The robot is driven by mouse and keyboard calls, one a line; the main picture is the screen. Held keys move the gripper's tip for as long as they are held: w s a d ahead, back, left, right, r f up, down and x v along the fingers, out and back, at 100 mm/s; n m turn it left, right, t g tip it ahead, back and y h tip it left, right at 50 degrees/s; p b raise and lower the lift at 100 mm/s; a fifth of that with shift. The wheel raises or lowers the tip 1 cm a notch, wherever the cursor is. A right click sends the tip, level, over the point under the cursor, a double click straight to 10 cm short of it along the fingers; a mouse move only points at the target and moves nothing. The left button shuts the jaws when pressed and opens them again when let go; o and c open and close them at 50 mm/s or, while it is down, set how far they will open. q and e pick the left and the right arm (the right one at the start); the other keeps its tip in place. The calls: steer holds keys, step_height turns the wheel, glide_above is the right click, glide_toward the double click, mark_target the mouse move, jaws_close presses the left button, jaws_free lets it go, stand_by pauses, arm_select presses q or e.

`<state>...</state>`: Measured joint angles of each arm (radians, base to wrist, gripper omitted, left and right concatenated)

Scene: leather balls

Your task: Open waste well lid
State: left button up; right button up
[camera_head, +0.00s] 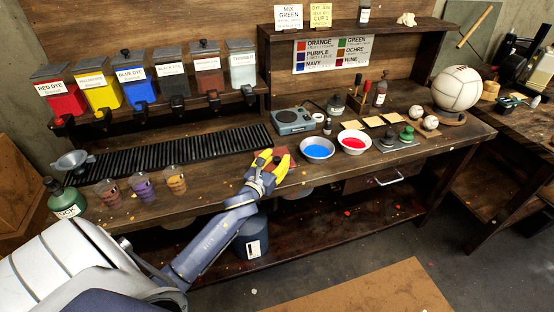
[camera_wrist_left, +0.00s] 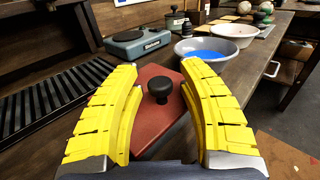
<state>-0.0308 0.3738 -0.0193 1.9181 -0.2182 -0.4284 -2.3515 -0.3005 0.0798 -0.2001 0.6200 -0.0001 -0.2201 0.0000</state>
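The waste well lid is a flat reddish-brown plate (camera_wrist_left: 155,92) with a round black knob (camera_wrist_left: 160,89) in its middle, lying on the bench top. In the left wrist view the knob stands between the two yellow fingers of my left gripper (camera_wrist_left: 163,84), with clear room on both sides. The gripper is open and does not touch the knob in that view. In the head view my left gripper (camera_head: 270,163) covers most of the lid; part of its surface shows between the fingers. My right gripper is not in view.
A blue-filled bowl (camera_head: 317,148) and a red-filled bowl (camera_head: 353,142) stand to the right of the lid. A grey-blue scale (camera_head: 293,121) is behind it. A black slatted rack (camera_head: 160,148) lies to the left, with several cups (camera_head: 142,187) in front.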

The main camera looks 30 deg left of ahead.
arm_select(q)
jaws_close()
